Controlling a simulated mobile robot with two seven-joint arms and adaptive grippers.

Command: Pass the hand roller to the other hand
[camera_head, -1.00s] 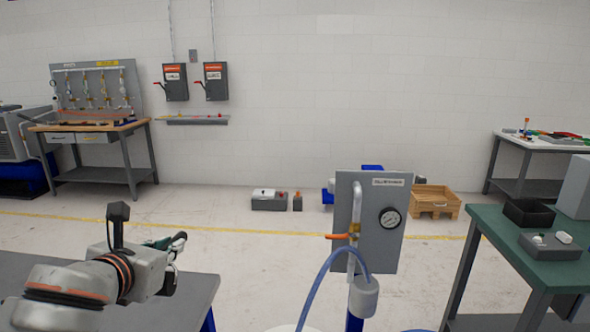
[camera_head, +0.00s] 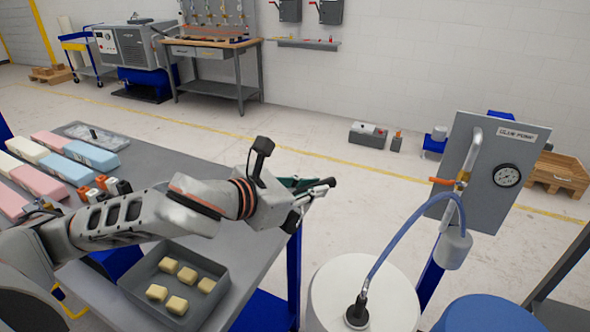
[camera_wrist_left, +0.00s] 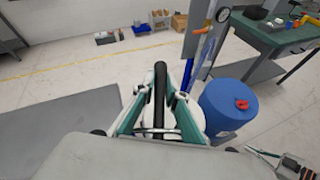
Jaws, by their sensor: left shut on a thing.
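My left gripper (camera_head: 312,192) is shut on the hand roller, held out past the right edge of the grey table. The roller's dark handle (camera_head: 326,184) shows at the fingertips. In the left wrist view the black handle (camera_wrist_left: 159,95) stands lengthwise between the two green-and-grey fingers, with a thin metal rod crossing below it. The roller's head is hard to make out. A grey and dark jointed part (camera_wrist_left: 290,166) at the lower right edge of the wrist view looks like my right gripper.
The grey table (camera_head: 262,240) bears a grey tray (camera_head: 125,288) of yellow foam blocks (camera_head: 177,305) and pink, white and blue foam bars (camera_head: 92,154). A gauge panel (camera_head: 488,170), white drum (camera_head: 380,290) and blue drum (camera_head: 485,315) stand right of the gripper.

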